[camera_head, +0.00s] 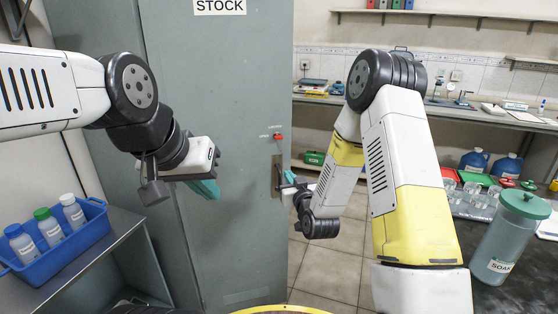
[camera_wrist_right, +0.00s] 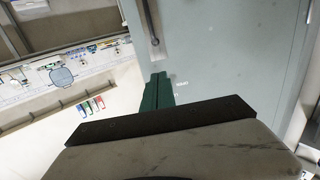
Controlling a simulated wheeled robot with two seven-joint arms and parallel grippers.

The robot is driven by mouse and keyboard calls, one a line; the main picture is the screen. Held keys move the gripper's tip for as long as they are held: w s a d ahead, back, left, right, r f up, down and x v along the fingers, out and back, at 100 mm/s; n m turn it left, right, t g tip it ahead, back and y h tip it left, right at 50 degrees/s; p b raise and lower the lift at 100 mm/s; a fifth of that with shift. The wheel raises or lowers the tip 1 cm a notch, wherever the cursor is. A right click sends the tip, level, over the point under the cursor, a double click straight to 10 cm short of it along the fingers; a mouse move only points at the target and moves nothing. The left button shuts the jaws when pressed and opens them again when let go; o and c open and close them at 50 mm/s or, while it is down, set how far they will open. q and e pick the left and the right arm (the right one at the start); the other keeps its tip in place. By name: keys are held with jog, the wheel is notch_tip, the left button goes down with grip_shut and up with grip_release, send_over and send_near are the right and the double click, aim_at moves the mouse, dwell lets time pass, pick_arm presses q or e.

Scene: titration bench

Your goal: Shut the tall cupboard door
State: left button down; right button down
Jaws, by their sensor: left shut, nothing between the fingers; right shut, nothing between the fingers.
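The tall cupboard door (camera_head: 225,90) is a grey-green panel with a STOCK label, in the middle of the head view. Its upright handle (camera_head: 277,176) is near the right edge, below a small red knob (camera_head: 278,136). I cannot tell how far the door stands open. My right gripper (camera_head: 289,178) is shut and empty, close beside the handle; contact cannot be told. In the right wrist view its teal fingers (camera_wrist_right: 157,92) point at the pale door (camera_wrist_right: 220,65), with the handle (camera_wrist_right: 153,28) beyond them. My left gripper (camera_head: 207,188) is shut and empty in front of the door.
A blue crate (camera_head: 62,255) with several bottles stands on a grey shelf at the left. A dark bench at the right holds a SOAK canister (camera_head: 508,235) and glassware. A back bench (camera_head: 465,112) runs along the wall. Tiled floor (camera_head: 330,275) shows beside the door.

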aim_at(276, 157)
jog(key=x, duration=1.3)
jog(key=shift+w+a+f, duration=0.2)
jog(key=shift+w+a, duration=0.05)
jog(key=shift+w, duration=0.05)
jog(key=shift+w, duration=0.1)
